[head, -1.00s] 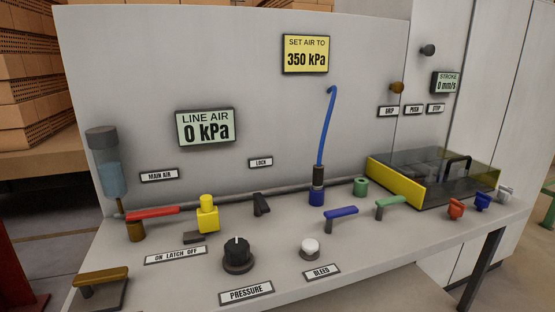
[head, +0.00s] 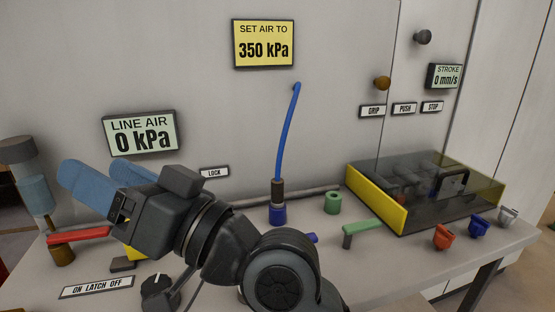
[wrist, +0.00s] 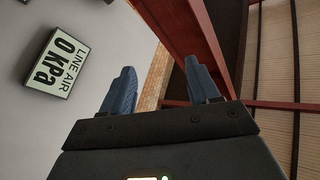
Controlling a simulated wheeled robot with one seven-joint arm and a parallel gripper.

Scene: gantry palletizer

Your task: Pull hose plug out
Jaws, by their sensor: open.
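A blue hose (head: 286,135) hangs down the panel to a dark plug (head: 277,188). The plug stands upright in a blue socket (head: 277,215) on the bench, in the middle of the head view. My gripper (head: 103,174) is open and empty, well to the left of the plug, with its blue fingers pointing left and up. In the wrist view, the two fingers (wrist: 160,72) are spread apart with nothing between them. The hose and plug do not show in the wrist view.
A red lever (head: 80,234) lies below my fingers. A green ring (head: 333,202) and green lever (head: 368,227) sit right of the plug. The line air sign (head: 140,133) reads 0 kPa. My arm hides part of the bench front.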

